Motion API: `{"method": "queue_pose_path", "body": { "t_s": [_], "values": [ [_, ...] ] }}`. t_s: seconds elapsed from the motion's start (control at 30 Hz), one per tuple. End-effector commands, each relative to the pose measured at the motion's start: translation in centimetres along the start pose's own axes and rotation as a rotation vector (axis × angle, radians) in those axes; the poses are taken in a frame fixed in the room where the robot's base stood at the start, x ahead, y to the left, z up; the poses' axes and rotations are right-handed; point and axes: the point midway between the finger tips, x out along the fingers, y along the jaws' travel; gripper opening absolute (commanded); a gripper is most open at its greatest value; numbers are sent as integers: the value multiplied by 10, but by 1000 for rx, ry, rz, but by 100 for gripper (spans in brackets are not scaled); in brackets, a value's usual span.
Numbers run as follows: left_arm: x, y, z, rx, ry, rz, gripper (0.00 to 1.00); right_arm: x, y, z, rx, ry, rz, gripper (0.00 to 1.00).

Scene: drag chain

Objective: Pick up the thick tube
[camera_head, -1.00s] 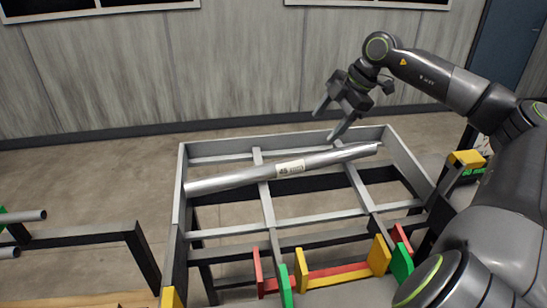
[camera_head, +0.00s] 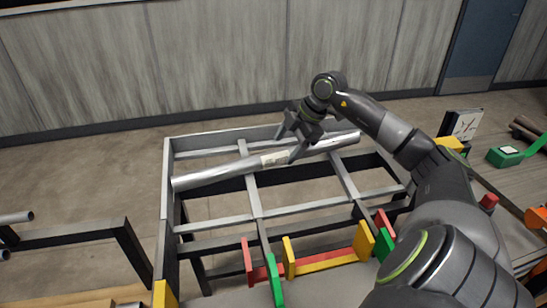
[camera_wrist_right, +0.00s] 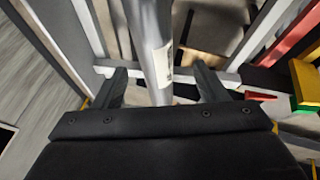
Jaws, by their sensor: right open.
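The thick tube (camera_head: 215,173) is a long silver tube with a pale label near its middle. It lies across the grey metal rack (camera_head: 207,230) in the head view, its right end a little farther back. My right gripper (camera_head: 289,150) is open over the tube, just right of the label. In the right wrist view the tube (camera_wrist_right: 148,40) runs between the two open fingers of the right gripper (camera_wrist_right: 160,90), its near part hidden behind the gripper body. I cannot tell whether the fingers touch it. My left gripper is not in view.
Red, yellow and green upright holders (camera_head: 305,262) stand at the rack's front. A black frame with thinner tubes (camera_head: 15,218) is at the left. A bench with a green item (camera_head: 506,155) is at the right. A grey wall is behind.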

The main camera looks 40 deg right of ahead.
Motion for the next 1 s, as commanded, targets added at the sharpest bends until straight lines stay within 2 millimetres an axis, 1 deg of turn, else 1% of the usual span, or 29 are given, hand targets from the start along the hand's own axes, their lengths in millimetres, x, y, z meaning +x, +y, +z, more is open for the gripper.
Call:
{"method": "queue_pose_path", "body": {
  "t_s": [0.17,0.37,0.5,0.63,0.83,0.87,1.0],
  "values": [
    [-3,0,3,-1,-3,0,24,8,2,-2,1,3,-1,66],
    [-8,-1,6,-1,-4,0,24,30,7,-8,0,5,-1,66],
    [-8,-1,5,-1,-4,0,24,47,6,-7,1,2,-1,66],
    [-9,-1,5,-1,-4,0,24,53,6,-7,0,1,-1,66],
    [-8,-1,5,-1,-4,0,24,54,6,-6,0,-1,0,66],
    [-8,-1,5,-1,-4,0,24,54,6,-6,0,0,0,65],
    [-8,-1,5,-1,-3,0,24,53,6,-6,0,0,0,46]
  ]
}}
